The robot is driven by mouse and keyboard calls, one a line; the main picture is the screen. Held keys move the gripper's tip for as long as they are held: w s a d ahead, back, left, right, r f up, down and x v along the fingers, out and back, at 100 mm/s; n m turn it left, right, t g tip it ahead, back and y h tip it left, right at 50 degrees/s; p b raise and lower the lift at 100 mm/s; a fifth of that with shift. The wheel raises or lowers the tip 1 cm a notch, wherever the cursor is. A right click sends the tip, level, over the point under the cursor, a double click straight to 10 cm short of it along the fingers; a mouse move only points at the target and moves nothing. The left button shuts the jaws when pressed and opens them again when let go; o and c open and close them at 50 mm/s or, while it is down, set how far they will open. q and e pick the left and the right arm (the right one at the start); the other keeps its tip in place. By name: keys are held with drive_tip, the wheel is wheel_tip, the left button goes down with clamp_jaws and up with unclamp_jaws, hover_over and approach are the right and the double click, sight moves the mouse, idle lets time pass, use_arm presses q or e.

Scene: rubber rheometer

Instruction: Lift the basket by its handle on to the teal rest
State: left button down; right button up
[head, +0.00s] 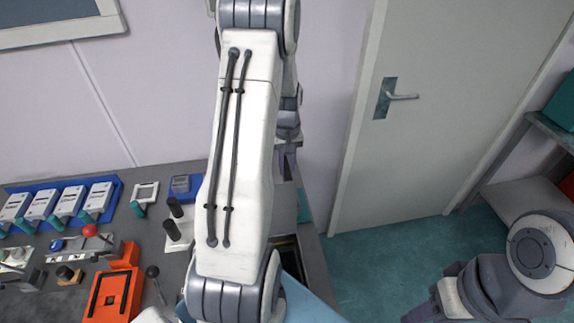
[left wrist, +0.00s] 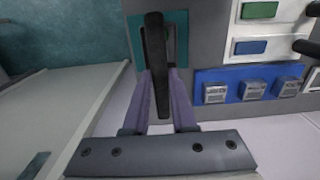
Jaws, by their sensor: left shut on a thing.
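My left gripper (head: 287,163) shows in the head view behind my pale forearm, with its purple fingers pointing down beside the bench's right end. In the left wrist view my left gripper (left wrist: 161,78) is shut on a long dark bar, which looks like the basket's handle (left wrist: 155,45). The rest of the basket cannot be made out. The teal rest (left wrist: 182,48) shows as a teal patch behind the handle. A sliver of teal (head: 304,206) also shows at the bench edge in the head view.
The grey bench (head: 140,240) carries an orange fixture (head: 113,295), a blue tray (head: 118,188) with several white devices, and a small blue-and-grey device (head: 180,186). A closed door (head: 440,120) stands to the right.

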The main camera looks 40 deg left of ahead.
use_arm(q)
drive_tip(key=shift+f, duration=0.2)
drive_tip(key=c, duration=0.6)
unclamp_jaws()
drive_tip(key=shift+c, duration=0.2)
wheel_tip(320, 180, up, 10)
drive_tip(key=b, duration=0.2)
drive_tip(key=shift+r+b, duration=0.25)
drive_tip(key=shift+b, duration=0.1)
